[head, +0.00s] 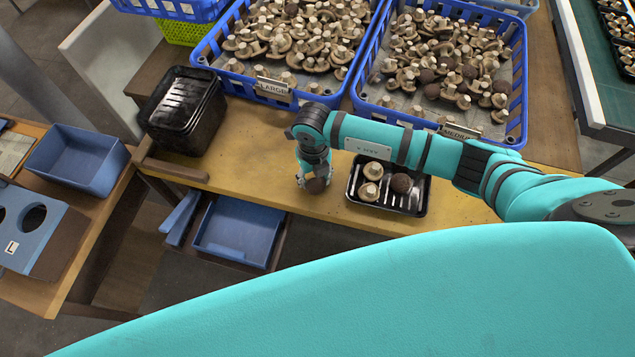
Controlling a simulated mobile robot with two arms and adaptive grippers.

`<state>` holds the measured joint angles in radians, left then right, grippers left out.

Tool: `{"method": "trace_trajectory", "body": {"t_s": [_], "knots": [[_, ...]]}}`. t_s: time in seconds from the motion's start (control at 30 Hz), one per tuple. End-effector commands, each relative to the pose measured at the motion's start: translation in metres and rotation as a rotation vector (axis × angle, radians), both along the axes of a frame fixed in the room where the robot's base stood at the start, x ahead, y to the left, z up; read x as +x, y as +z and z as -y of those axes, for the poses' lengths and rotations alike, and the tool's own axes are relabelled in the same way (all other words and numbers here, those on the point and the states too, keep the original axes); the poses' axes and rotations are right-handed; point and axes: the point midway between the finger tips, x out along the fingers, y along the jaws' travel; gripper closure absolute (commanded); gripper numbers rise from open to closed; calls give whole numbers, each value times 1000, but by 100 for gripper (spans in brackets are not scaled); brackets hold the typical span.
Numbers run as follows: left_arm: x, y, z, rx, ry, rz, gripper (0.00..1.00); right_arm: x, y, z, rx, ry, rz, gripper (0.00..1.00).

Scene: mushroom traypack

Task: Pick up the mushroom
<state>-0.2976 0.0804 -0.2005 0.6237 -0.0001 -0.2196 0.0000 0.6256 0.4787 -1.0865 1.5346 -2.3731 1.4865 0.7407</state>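A brown mushroom (316,186) is at the fingertips of my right gripper (313,182), over the yellow table left of the black tray. The gripper points down, with a finger at each side of the mushroom. I cannot tell whether the fingers press on it or whether it touches the table. My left gripper is not in view.
Blue crates of mushrooms labelled LARGE (222,73) and MEDIUM (522,85) stand at the back of the table (236,150). Stacked black trays (183,110) stand at the left. A blue bin (76,160) and a holed blue board (40,235) are on the left bench.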

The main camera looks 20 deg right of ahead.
Motion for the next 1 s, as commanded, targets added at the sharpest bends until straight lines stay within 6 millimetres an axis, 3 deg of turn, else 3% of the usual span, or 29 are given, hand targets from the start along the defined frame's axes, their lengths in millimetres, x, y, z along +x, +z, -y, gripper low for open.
{"method": "trace_trajectory", "body": {"t_s": [0.63,0.9,0.97,1.0], "knots": [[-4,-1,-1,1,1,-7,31,1,2,0,0,0,1,80],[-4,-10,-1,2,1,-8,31,2,26,0,1,0,4,80],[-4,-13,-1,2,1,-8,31,2,36,0,1,1,6,100],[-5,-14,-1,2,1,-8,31,-9,34,-3,1,4,-1,100]]}}
